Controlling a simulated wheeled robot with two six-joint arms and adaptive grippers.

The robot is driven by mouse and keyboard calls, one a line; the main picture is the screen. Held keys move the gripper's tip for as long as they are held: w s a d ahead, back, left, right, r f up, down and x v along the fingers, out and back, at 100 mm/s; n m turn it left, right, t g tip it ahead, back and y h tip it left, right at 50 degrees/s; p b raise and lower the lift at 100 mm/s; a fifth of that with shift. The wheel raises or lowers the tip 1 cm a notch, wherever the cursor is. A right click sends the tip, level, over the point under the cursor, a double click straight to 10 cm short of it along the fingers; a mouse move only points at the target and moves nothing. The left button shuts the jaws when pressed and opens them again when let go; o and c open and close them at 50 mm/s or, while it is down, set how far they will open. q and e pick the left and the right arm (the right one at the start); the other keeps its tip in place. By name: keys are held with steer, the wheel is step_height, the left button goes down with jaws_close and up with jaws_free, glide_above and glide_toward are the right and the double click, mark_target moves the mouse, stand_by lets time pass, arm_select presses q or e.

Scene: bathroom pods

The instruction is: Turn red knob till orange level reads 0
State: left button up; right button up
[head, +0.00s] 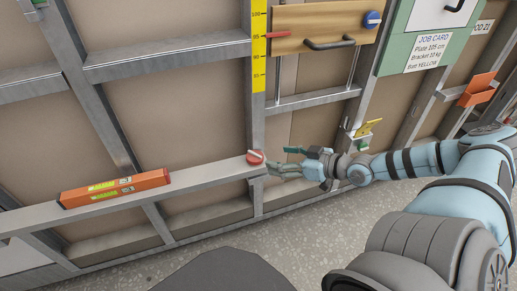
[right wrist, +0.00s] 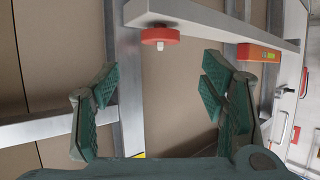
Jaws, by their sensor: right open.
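The red knob (head: 255,157), with a pale mark on its face, sits at the right end of a grey metal rail. My left gripper is out of view.
A yellow scale strip (head: 259,50) runs up the post above the knob. A wooden plate (head: 318,27) with a dark handle and blue knob hangs to its right. A job card (head: 433,50) and an orange holder (head: 478,90) are further right. Speckled floor below is clear.

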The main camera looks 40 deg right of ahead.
mark_target(258, 155)
steer(key=b+x, duration=0.1)
steer(key=x, duration=0.2)
steer(key=shift+w+f, duration=0.1)
steer(key=shift+f, duration=0.1)
steer(key=b+x, duration=0.1)
steer(key=x, duration=0.4)
steer(key=shift+w+b, duration=0.15)
steer(key=shift+b, duration=0.25)
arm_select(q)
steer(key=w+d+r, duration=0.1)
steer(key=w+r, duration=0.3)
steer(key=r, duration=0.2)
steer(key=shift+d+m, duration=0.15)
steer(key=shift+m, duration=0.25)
arm_select(e)
steer(key=shift+w+a+f, duration=0.1)
steer(key=shift+w+a, duration=0.05)
steer(key=shift+w, duration=0.05)
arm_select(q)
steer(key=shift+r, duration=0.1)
